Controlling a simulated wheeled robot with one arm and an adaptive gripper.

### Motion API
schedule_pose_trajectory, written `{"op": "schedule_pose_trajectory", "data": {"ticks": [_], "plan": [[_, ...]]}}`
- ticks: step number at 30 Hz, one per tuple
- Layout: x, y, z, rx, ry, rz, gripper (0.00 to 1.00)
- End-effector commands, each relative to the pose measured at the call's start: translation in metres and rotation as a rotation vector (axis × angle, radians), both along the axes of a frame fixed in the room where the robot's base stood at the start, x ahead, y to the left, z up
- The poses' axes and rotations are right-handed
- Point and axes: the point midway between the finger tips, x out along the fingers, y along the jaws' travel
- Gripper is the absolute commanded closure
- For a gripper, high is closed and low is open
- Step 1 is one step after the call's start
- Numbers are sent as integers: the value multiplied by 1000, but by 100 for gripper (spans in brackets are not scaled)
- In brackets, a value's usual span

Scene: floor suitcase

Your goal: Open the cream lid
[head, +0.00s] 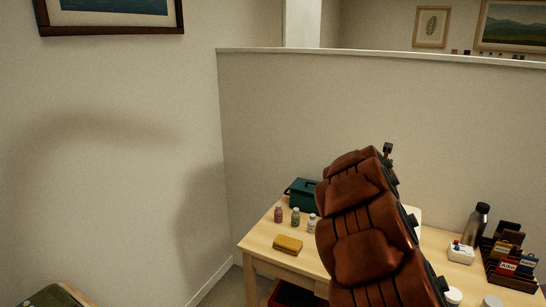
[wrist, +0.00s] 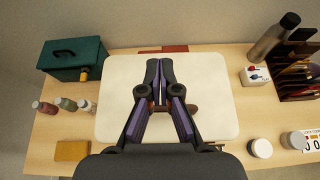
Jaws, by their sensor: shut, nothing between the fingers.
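The cream lid (wrist: 118,112) is a pale flat panel with rounded corners in the middle of the wrist view, lying flat as far as I can see. In the head view only a white sliver (head: 416,217) that looks like it shows beside my brown arm. My gripper (wrist: 159,68) is over the middle of the lid with its fingers together and nothing between them. A small brown piece (wrist: 192,109) shows under and beside the fingers, partly hidden. I cannot tell whether the fingers touch the lid. A reddish-brown strip (wrist: 172,48) shows past the lid's far edge.
On the wooden table (head: 262,238), a teal box (head: 301,194), several small bottles (head: 295,217) and a yellow block (head: 287,244) are at left. A metal flask (head: 475,226), white box (head: 460,253) and dark rack (head: 513,272) are at right. White round jars (wrist: 261,148) stand near the front right.

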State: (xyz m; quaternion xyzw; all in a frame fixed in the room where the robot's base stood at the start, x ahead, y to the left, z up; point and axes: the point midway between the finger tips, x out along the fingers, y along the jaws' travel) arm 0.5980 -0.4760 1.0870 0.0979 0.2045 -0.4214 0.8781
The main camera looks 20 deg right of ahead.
Motion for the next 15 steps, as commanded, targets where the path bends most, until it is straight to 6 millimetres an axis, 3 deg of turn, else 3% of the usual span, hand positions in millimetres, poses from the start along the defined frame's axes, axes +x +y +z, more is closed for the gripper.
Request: {"op": "schedule_pose_trajectory", "data": {"ticks": [5,8,11,15], "plan": [[-1,3,8,6,-30,-21,100],[-8,10,31,29,-126,-90,100],[-26,21,60,81,-285,-216,100],[-68,43,91,201,-535,-433,100]]}}
